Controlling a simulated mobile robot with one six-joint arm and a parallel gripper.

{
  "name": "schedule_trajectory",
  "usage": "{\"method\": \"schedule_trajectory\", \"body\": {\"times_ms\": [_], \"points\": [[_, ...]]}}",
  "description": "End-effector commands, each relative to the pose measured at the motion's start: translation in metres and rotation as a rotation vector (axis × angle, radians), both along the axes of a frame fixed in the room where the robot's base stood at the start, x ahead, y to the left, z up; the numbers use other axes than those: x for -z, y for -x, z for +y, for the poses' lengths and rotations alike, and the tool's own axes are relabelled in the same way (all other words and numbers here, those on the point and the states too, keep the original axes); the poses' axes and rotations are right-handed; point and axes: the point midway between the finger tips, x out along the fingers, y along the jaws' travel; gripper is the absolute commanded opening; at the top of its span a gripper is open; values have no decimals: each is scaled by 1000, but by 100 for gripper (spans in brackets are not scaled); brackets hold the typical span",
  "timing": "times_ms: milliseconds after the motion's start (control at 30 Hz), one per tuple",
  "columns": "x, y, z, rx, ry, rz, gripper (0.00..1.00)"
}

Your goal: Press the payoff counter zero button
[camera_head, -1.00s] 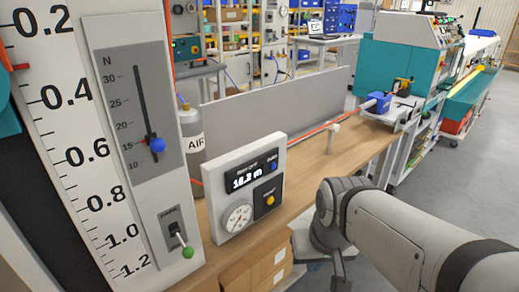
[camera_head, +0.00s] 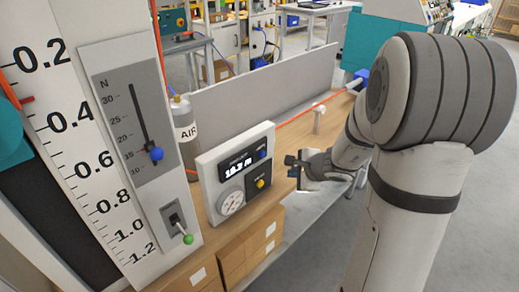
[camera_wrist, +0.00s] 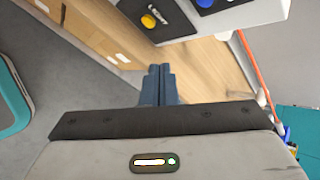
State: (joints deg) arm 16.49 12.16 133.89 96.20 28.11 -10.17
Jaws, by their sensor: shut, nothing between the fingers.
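The payoff counter (camera_head: 207,185) is a white upright panel on the bench, with a lit display (camera_head: 237,168) in metres, too small to read surely. A blue button (camera_head: 262,154) sits right of the display, and a yellow button (camera_head: 261,184) sits on a black plate below. Their labels are not legible. My gripper (camera_head: 292,172) is shut and empty, right of the panel and apart from it. In the wrist view the shut fingertips (camera_wrist: 160,68) point toward the panel's yellow button (camera_wrist: 148,21). The blue button (camera_wrist: 205,3) is at the top edge.
A round dial (camera_head: 231,203) is on the panel's lower left. To the left stands a scale board with a blue-knobbed slider (camera_head: 156,153) and a green-tipped lever (camera_head: 187,239). An AIR bottle (camera_head: 186,135) and grey wall (camera_head: 260,95) are behind. Cardboard boxes (camera_head: 250,250) sit below the bench.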

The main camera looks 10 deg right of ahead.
Motion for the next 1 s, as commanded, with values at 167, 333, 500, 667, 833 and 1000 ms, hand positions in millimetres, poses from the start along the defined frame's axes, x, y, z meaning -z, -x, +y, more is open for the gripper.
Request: {"method": "schedule_trajectory", "body": {"times_ms": [167, 333, 500, 667, 833, 1000], "points": [[1, -1, -1, 8, -3, 1, 0], [1, -1, -1, 6, -2, 0, 0], [0, -9, 5, 3, -3, 0, 0], [-1, -25, 18, 2, -2, 1, 0], [-1, -45, 32, 3, -1, 1, 0], [1, -61, 43, 3, 0, -1, 0]]}}
